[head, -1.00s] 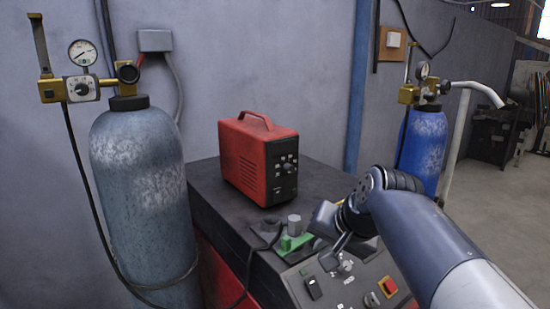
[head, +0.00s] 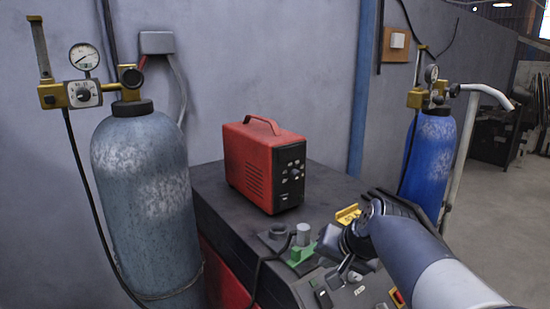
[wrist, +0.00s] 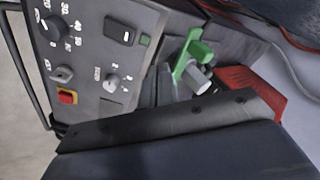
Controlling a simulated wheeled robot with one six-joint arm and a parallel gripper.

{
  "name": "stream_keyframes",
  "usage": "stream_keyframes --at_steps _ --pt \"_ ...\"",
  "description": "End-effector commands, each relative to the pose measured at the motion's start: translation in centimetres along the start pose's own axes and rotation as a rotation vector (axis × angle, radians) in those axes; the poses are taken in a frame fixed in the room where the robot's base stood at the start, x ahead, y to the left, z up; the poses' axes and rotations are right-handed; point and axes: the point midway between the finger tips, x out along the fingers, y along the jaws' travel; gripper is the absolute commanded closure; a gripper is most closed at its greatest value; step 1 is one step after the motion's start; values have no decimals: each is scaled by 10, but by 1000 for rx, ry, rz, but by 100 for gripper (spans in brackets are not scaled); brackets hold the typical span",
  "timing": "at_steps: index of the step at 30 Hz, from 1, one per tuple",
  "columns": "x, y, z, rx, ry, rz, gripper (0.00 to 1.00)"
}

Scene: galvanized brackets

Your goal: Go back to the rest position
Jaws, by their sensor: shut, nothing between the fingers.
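My gripper (head: 331,246) hangs over the control panel of the red and black machine at the lower right of the head view. It is shut and empty, and its fingertips are small and partly hidden by the wrist. Just left of it, a green bracket-like piece (head: 301,254) stands by a grey cylinder (head: 304,234) on the machine top. The green piece (wrist: 190,60) and the grey cylinder (wrist: 194,80) also show in the wrist view. A yellow piece (head: 347,214) lies behind my wrist.
A red power unit (head: 262,165) stands on the machine top (head: 215,190). A grey gas cylinder (head: 145,190) stands at left, a blue one (head: 430,150) at right. The panel (wrist: 85,80) has knobs and a red button (wrist: 67,97). Open floor shows at far right.

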Motion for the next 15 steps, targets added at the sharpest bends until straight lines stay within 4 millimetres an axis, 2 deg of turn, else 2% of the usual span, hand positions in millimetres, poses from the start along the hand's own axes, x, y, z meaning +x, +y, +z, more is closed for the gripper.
stream_keyframes --at_steps 15 --pt "-8 30 -12 -177 -97 -96 100"
